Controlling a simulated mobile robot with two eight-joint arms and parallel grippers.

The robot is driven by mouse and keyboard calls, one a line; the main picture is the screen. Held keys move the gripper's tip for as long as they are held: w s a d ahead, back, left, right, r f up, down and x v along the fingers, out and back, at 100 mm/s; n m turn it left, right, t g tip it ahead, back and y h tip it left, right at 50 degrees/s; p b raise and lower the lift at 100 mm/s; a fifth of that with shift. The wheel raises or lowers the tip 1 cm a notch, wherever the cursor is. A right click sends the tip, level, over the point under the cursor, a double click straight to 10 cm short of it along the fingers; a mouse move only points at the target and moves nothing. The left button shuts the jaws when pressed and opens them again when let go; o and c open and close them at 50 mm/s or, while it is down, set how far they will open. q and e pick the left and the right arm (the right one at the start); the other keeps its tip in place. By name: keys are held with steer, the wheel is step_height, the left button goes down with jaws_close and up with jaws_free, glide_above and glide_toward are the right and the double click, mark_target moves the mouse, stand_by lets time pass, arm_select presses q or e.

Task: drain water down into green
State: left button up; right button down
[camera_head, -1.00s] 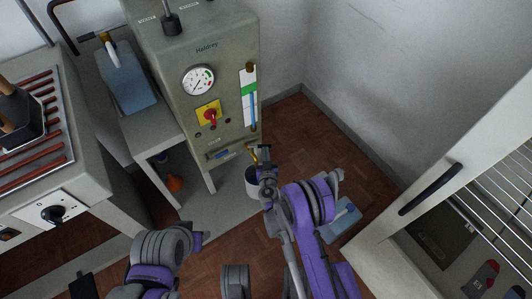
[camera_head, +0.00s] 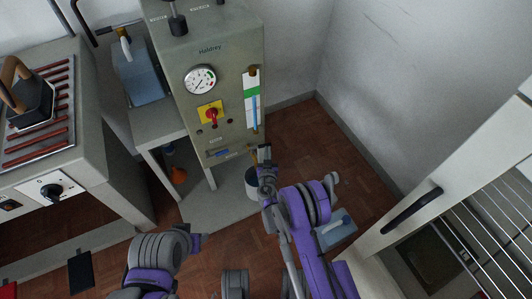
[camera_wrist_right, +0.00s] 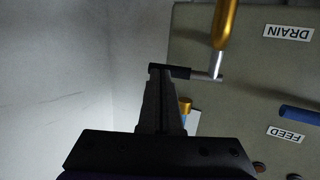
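The grey Haldrey boiler (camera_head: 225,65) has a sight gauge on its front right. Its green band (camera_head: 252,88) sits above a blue water column (camera_head: 254,115), whose top appears near the band's lower part. My right gripper (camera_head: 263,154) is at the boiler's lower right corner. In the right wrist view the gripper (camera_wrist_right: 160,80) reaches a dark-tipped drain lever (camera_wrist_right: 182,73) beside a brass pipe (camera_wrist_right: 226,22) and the DRAIN label (camera_wrist_right: 288,33). I cannot tell whether its fingers are closed on the lever. My left gripper (camera_head: 197,239) is low and apart from the boiler; its fingers are unclear.
A grey bucket (camera_head: 252,184) stands below the drain, partly hidden by my right arm. A red switch (camera_head: 212,117) and a round dial (camera_head: 200,79) are on the boiler front. A rack (camera_head: 470,235) with a dark handle is at right. A stove with an iron is at left.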

arm_select(q)
steer(key=shift+s+r+p, duration=0.1)
steer(key=shift+r+p, duration=0.35)
steer(key=shift+r, duration=0.15)
arm_select(e)
steer(key=shift+w+d, duration=0.2)
steer(key=shift+w, duration=0.55)
arm_select(q)
steer(key=shift+r, duration=0.1)
arm_select(e)
steer(key=shift+w, duration=0.1)
arm_select(q)
steer(key=shift+s, duration=0.1)
arm_select(e)
steer(key=shift+d+r, duration=0.1)
